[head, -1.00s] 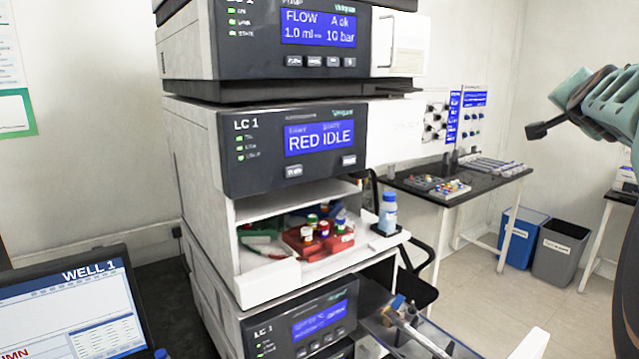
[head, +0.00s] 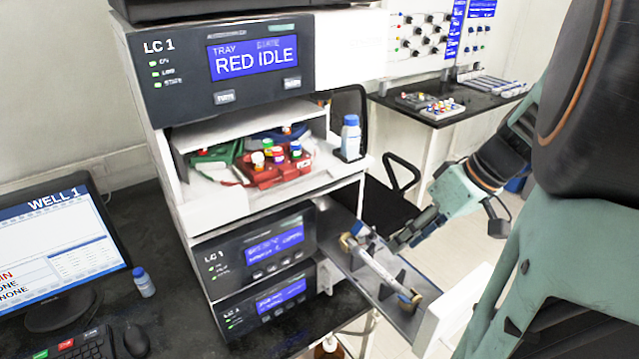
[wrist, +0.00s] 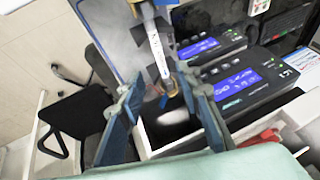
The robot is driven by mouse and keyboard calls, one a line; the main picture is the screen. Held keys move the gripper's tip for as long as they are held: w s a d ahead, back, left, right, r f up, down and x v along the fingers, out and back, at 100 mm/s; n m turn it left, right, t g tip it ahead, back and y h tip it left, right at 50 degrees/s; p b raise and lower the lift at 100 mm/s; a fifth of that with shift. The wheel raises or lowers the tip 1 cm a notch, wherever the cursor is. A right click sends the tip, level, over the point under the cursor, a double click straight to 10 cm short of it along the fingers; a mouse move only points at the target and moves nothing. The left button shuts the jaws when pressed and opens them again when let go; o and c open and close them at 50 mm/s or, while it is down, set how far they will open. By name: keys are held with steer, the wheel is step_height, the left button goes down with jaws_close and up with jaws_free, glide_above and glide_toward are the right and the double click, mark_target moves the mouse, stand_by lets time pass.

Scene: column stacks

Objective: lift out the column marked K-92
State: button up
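A slim white column (head: 384,265) with brassy-yellow end fittings lies in the open, pulled-out drawer (head: 345,238) of the stack. A blue piece sits by its far end. In the wrist view the column (wrist: 156,50) runs up from between my fingers, and its label writing is too small to read. My gripper (head: 408,232) is close above the right side of the drawer, near the column's far half. In the wrist view my gripper (wrist: 160,82) has its two fingers wide apart with nothing held. I cannot tell the height left between fingertips and column.
A shelf above the drawer holds a red tray (head: 275,176) of capped vials. A blue-capped bottle (head: 350,138) stands at that shelf's right edge. A black chair (head: 385,195) is behind the drawer. A monitor (head: 60,255) stands at left.

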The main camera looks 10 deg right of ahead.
mark_target(379, 267)
steer(key=p+x, duration=0.1)
steer(key=x, duration=0.8)
steer(key=shift+s, duration=0.15)
steer(key=shift+c, duration=0.6)
steer(key=shift+d, duration=0.1)
jaws_close()
